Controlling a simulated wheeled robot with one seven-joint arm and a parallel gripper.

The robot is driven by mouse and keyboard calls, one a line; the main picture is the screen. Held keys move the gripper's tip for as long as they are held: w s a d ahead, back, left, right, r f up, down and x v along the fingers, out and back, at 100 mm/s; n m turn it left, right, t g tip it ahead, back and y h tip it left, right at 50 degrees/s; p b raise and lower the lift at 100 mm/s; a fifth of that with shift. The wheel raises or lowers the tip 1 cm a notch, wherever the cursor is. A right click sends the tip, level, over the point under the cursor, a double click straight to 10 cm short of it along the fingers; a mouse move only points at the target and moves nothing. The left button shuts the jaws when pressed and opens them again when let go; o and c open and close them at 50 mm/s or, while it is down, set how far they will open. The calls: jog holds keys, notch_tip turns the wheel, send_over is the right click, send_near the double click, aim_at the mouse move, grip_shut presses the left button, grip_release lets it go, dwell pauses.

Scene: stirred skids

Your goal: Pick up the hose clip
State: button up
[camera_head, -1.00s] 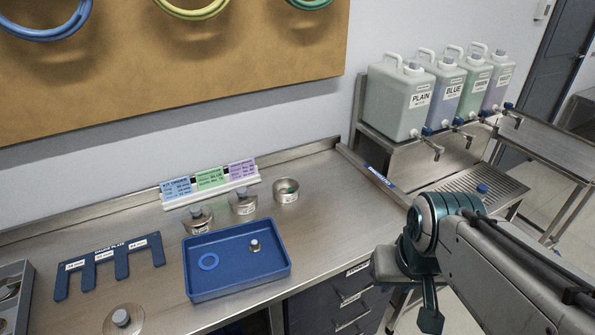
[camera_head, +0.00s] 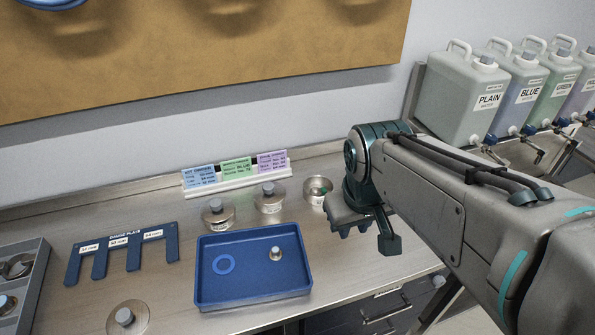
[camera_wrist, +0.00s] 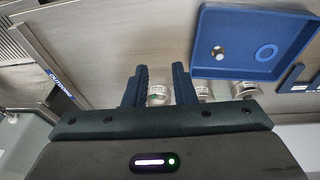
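I cannot pick out the hose clip with certainty; small metal pieces (camera_head: 18,268) lie in the grey divided tray at the left of the head view, too small to name. My gripper (camera_head: 372,238) is above the bench's right part, right of the blue tray, its fingers apart. In the wrist view my gripper (camera_wrist: 158,84) is open, and a small metal tin (camera_wrist: 158,97) shows beyond the gap between its fingers. I see nothing held.
The blue tray (camera_head: 205,301) holds a blue ring (camera_head: 224,264) and a small metal knob-like piece (camera_head: 275,254). Lidded tins (camera_head: 217,213), colour cards (camera_head: 234,172) and a blue gauge plate (camera_head: 122,243) stand around it. White jugs (camera_head: 461,101) are at right.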

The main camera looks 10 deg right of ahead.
jog(key=w+a+n+g+h+b, duration=0.15)
jog(key=w+n+b, duration=0.35)
jog(key=w+n, duration=0.8)
jog(key=n+h+b, duration=0.3)
jog(key=n+b, duration=0.1)
jog(key=n, duration=0.1)
send_near(324, 189)
jog(key=shift+g+y, duration=0.25)
jog(key=shift+g, duration=0.1)
jog(key=x, duration=0.8)
jog(key=shift+w+d+r+b, duration=0.2)
jog(key=shift+w+b, duration=0.1)
jog(key=shift+b, duration=0.1)
grip_shut()
